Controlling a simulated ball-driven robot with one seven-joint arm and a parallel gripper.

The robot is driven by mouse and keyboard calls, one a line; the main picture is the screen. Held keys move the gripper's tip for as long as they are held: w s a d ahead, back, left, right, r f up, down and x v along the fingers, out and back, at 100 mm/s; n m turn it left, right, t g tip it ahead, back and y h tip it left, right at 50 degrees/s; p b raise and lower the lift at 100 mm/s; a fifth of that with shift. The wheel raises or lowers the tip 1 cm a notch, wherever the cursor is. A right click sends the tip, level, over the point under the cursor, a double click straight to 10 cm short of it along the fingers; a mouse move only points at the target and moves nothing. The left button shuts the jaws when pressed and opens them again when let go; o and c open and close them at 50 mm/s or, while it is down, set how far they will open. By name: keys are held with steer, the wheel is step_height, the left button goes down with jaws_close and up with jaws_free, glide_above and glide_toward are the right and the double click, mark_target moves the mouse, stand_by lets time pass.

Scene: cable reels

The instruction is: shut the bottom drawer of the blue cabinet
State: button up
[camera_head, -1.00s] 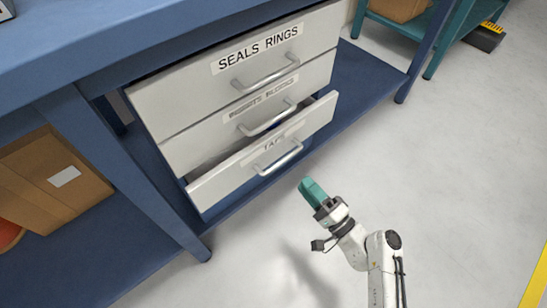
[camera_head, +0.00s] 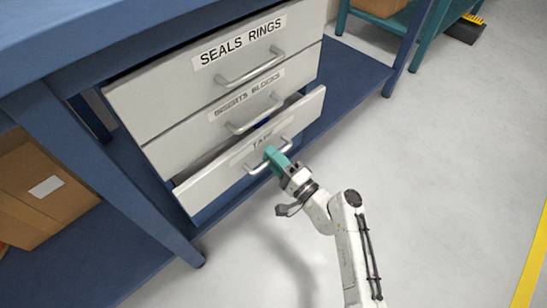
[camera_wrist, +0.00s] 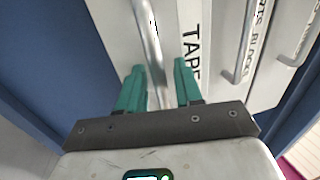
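The bottom drawer (camera_head: 215,184) is light grey, with a label starting "TAP", and stands partly pulled out below the other two drawers of the unit in the blue bench. Its silver bar handle (camera_head: 253,169) is partly covered by my gripper (camera_head: 271,156). In the wrist view, my gripper (camera_wrist: 158,78) has its two teal fingers apart. The handle (camera_wrist: 150,40) runs down between them, with gaps on both sides. I cannot tell whether the gripper touches the drawer front.
The "SEALS RINGS" drawer (camera_head: 210,85) is shut above, with a second drawer (camera_head: 205,128) under it. A blue bench leg (camera_head: 95,170) and a cardboard box (camera_head: 35,205) are at the left. The floor (camera_head: 440,180) on the right is clear.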

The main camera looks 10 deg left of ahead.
jaws_close()
stand_by(0.3)
steer(key=w+a+b, duration=0.2)
steer(key=a, duration=0.1)
steer(key=shift+w+a+f, duration=0.15)
steer(key=shift+w, duration=0.25)
jaws_free()
steer(key=shift+a, duration=0.1)
steer(key=p+v, duration=0.2)
steer(key=v, duration=0.9)
